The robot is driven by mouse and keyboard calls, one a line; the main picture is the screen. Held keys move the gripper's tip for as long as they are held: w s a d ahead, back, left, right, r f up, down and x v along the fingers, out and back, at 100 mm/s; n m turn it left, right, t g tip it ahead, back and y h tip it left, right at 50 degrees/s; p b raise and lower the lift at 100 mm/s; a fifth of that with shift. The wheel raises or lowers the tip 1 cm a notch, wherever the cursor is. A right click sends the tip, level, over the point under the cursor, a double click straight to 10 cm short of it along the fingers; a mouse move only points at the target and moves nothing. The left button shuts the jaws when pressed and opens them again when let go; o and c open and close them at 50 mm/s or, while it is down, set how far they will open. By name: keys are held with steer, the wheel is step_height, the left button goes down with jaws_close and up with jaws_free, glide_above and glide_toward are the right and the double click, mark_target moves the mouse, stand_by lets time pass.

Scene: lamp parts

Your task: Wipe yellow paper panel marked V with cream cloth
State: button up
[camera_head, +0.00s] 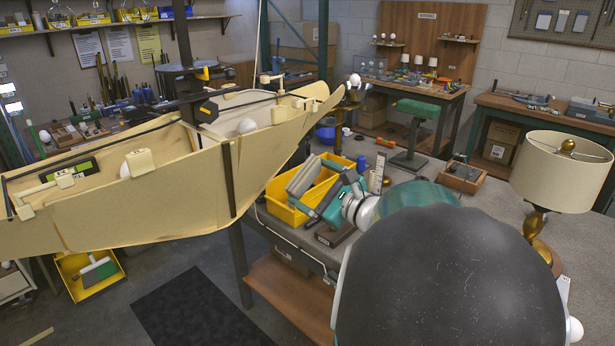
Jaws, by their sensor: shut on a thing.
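A large pale yellow paper shade (150,212) with dark ribs fills the left side. I cannot make out a V on any of its panels. My gripper (325,192), teal and grey, is at the yellow bin (283,213) on the workbench, to the right of the shade and apart from it. My dark rounded arm link hides part of the bench in front.
A table lamp (562,168) with a cream shade stands at the bench's right. A dark mat (200,310) and a yellow bin with a brush (85,272) are on the floor.

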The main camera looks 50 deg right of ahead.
steer(key=shift+w+r, duration=0.1)
steer(key=w+a+r, duration=0.1)
steer(key=w+r, duration=0.3)
steer(key=w, duration=0.2)
steer(key=shift+a, duration=0.15)
stand_by(0.4)
stand_by(0.4)
steer(key=shift+w+a+r, duration=0.1)
steer(key=shift+w+r, duration=0.05)
steer(key=shift+w, duration=0.25)
steer(key=shift+w+a+r, duration=0.1)
steer(key=shift+w, duration=0.3)
stand_by(0.3)
steer(key=shift+d, duration=0.15)
steer(key=shift+w+d, duration=0.2)
steer(key=shift+d, duration=0.7)
steer(key=shift+w+d, duration=0.15)
steer(key=shift+d, duration=0.75)
steer(key=shift+w, duration=0.1)
